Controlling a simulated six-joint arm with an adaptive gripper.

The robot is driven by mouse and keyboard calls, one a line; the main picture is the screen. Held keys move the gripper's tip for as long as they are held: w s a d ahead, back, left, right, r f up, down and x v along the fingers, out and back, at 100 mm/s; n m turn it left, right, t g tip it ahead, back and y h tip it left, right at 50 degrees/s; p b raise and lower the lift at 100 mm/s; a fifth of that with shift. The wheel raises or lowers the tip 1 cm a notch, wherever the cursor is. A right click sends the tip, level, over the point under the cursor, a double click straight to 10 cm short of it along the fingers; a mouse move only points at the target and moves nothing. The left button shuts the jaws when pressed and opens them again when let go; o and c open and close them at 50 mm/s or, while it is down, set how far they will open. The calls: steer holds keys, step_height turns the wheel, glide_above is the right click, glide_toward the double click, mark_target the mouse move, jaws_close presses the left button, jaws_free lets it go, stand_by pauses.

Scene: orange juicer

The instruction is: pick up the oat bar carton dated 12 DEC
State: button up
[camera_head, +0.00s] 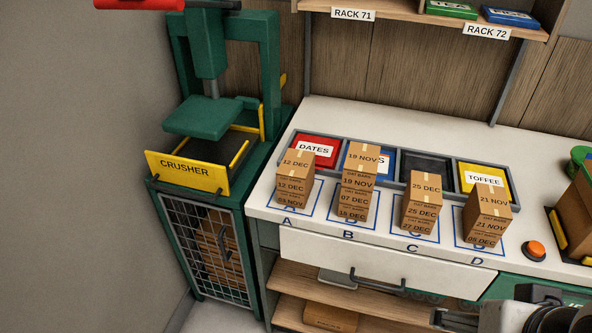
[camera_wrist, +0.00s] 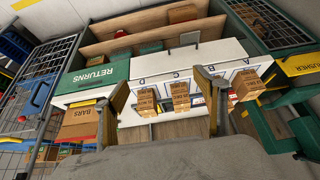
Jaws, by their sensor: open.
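The oat bar carton dated 12 DEC (camera_head: 296,174) is brown with a pale tape strip. It is the top carton of the stack at spot A, on a carton dated 03 NOV (camera_head: 292,199). In the wrist view, which is upside down, the stack at A (camera_wrist: 247,85) is right of my right-hand finger. My gripper (camera_wrist: 160,84) is open and empty, its two fingers wide apart. In the head view my gripper parts show at the bottom right, well away from the stack.
Other stacks stand at B (camera_head: 361,165), C (camera_head: 424,188) and D (camera_head: 491,200). Bins labelled DATES (camera_head: 317,149) and TOFFEE (camera_head: 482,179) lie behind. The green crusher (camera_head: 187,170) is left of A. A red-orange button (camera_head: 535,249) is right of D. A rack shelf (camera_head: 400,12) hangs above.

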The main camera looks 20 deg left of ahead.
steer(key=w+a+r+n+t+y, duration=0.1)
steer(key=w+a+r, duration=0.1)
steer(key=w+a, duration=0.45)
steer(key=w+a+r+t+y, duration=0.15)
steer(key=w+a, duration=0.25)
steer(key=w, duration=0.5)
steer(key=t, duration=0.7)
glide_above(291, 175)
steer(key=d, duration=0.5)
step_height(291, 175, down, 6)
steer(key=s+a+f+t+h, duration=0.2)
steer(key=s+a+f, duration=0.1)
steer(key=a+f, duration=0.2)
steer(key=shift+f+m+t, duration=0.35)
steer(key=shift+f+m, duration=0.05)
steer(key=shift+f, duration=0.95)
steer(key=shift+w, duration=0.2)
steer(key=shift+w, duration=1.2)
steer(key=shift+w, duration=0.1)
